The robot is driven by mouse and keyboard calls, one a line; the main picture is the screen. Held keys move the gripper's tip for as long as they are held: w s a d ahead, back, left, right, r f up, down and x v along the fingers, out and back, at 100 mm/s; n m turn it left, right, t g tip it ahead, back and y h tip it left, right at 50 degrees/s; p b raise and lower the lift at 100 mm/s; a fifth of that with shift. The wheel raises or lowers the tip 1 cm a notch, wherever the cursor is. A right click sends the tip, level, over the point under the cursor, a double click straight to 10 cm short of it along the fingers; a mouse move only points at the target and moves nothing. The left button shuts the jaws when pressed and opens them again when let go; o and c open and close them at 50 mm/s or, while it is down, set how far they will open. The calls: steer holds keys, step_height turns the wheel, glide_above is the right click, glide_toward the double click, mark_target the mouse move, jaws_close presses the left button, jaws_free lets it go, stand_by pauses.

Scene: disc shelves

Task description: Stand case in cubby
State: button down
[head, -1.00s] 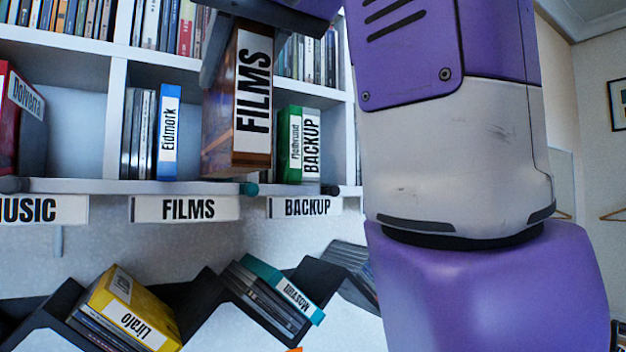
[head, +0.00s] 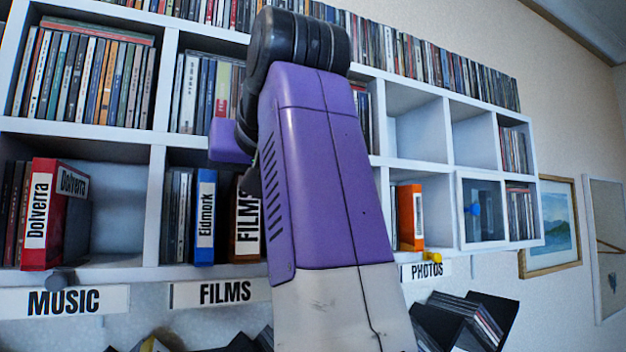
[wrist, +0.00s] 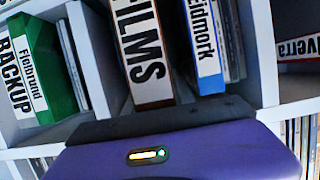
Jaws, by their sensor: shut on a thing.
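The brown case with the white FILMS spine (head: 246,225) stands upright in the cubby above the FILMS label (head: 222,292). It is just right of the blue Eidmark case (head: 205,218), and its base looks level with that case's base. My arm hides its right part in the head view. In the wrist view the FILMS case (wrist: 143,50) sits between the Eidmark case (wrist: 205,45) and a cubby divider. My gripper (wrist: 160,119) is shut on the FILMS case. Its fingertips are hidden, so the exact grip is not visible.
A green BACKUP case (wrist: 42,70) stands in the neighbouring cubby beyond the divider. A red Dolverra case (head: 42,215) stands in the MUSIC cubby, and an orange case (head: 410,216) above the PHOTOS label (head: 426,270). Lower racks of cases show below the shelf.

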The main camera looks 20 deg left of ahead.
steer(key=shift+w+a+p, duration=0.65)
steer(key=shift+w+a, duration=0.05)
steer(key=shift+a, duration=0.2)
steer(key=shift+f, duration=0.1)
steer(key=shift+f, duration=0.15)
steer(key=c, duration=1.3)
jaws_free()
steer(key=b+v, duration=0.4)
steer(key=v, duration=0.8)
steer(key=shift+r, duration=0.2)
